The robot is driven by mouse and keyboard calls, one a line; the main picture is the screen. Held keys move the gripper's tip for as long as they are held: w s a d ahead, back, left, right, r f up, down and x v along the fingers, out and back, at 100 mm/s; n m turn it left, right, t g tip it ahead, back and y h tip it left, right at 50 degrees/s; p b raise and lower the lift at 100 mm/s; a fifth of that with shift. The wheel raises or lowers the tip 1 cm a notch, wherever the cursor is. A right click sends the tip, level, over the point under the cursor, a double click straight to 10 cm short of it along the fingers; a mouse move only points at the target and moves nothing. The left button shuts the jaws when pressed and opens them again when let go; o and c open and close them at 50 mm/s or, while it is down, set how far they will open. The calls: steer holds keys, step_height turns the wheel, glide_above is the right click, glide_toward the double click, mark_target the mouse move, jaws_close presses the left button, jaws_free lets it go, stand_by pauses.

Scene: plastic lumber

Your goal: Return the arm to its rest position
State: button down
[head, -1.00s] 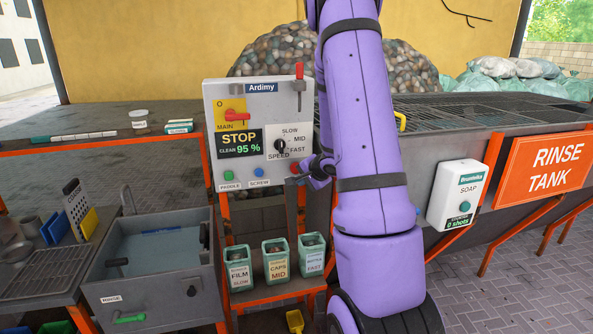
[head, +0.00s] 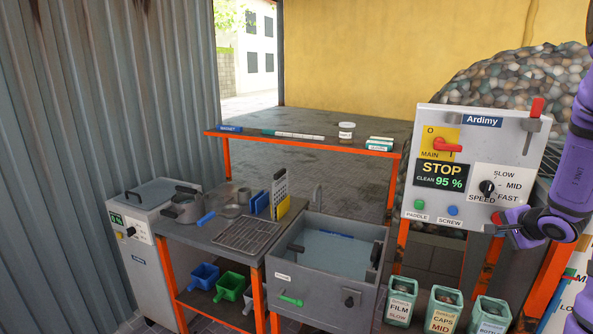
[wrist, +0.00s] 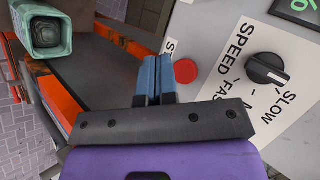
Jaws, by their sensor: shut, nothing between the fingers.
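My gripper (head: 514,232) is at the right of the head view, in front of the lower right part of the grey Ardimy control panel (head: 413,185). In the wrist view my gripper (wrist: 159,57) has its two blue fingertips together with nothing between them. A red button (wrist: 186,71) on the panel shows just right of the fingertips; I cannot tell whether they touch it. The black speed knob (wrist: 266,69) is farther right. My purple arm runs up along the right edge of the head view.
Bins labelled Film (head: 400,305), Caps and Bottles stand below the panel. A water-filled sink (head: 325,280) and a side table (head: 190,236) with tools are at the centre left. A corrugated wall (head: 100,90) is at the left. The shelf top (head: 300,160) is mostly clear.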

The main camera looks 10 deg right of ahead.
steer(key=s+a+r+n+g+y, duration=0.1)
steer(key=a+r+n+y, duration=0.15)
steer(key=a+r, duration=0.4)
steer(key=s+a+r+n+y, duration=0.2)
steer(key=a+r+n, duration=0.2)
steer(key=a, duration=0.6)
steer(key=s+a+r+n+g+y, duration=0.1)
steer(key=a+r+n+y, duration=0.15)
steer(key=a+r, duration=0.4)
steer(key=s+a+r+n+g+h, duration=0.1)
steer(key=s+a+n+h, duration=0.1)
steer(key=s, duration=0.5)
steer(key=s+a+r+n+g+h, duration=0.1)
steer(key=s+a+r+n+h, duration=0.1)
steer(key=s, duration=0.4)
steer(key=s+a+r+n+h, duration=0.1)
steer(key=s+a+n+h, duration=0.1)
steer(key=s+a, duration=0.3)
steer(key=s+n, duration=0.1)
steer(key=s, duration=0.1)
steer(key=shift+s+r+n+g, duration=0.25)
steer(key=shift+s+n+g, duration=0.05)
steer(key=shift+n+g, duration=0.1)
